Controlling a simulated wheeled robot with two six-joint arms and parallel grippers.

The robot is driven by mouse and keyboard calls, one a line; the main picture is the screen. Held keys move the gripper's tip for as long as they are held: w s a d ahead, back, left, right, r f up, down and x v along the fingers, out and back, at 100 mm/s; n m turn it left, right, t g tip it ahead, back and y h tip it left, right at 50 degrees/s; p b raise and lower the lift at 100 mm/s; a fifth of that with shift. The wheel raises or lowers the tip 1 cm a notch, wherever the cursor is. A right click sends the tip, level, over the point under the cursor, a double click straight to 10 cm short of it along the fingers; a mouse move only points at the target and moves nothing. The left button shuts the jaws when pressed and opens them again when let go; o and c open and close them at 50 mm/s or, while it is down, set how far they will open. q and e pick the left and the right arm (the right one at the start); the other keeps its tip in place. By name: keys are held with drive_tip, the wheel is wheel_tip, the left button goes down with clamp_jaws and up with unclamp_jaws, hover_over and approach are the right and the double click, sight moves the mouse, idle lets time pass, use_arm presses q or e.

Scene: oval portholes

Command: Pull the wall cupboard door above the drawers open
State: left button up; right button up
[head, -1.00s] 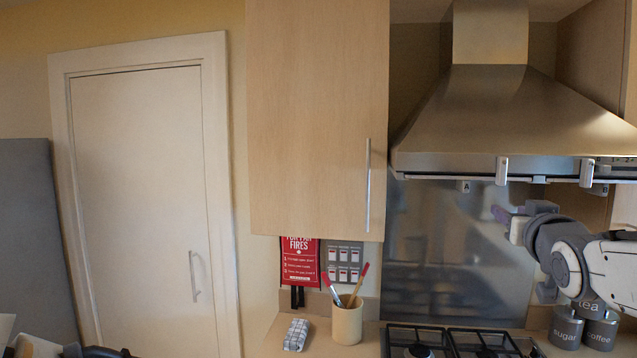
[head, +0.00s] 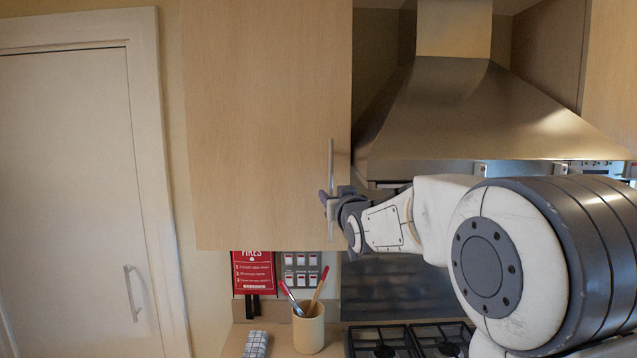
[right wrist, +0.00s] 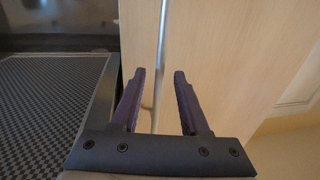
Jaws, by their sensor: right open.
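The wall cupboard door (head: 262,120) is pale wood and looks shut. Its slim vertical metal handle (head: 331,160) is near the door's right edge. My right gripper (head: 325,198) is at the lower part of the handle and hides some of it. In the right wrist view the open gripper (right wrist: 158,82) has its two dark fingers on either side of the handle bar (right wrist: 161,40), with gaps to both. The bar is nearer the left finger there. My left gripper is not in view.
A metal cooker hood (head: 465,110) is right of the cupboard. Below are a hob (head: 410,340), a pot of brushes (head: 308,330), a checked cloth (head: 256,344) and a red sign (head: 253,272). A white door (head: 65,200) stands at the left.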

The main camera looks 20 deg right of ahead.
drive_tip(key=shift+w+d+p, duration=0.15)
drive_tip(key=shift+w+p, duration=0.5)
drive_tip(key=shift+w, duration=0.8)
clamp_jaws()
idle(0.4)
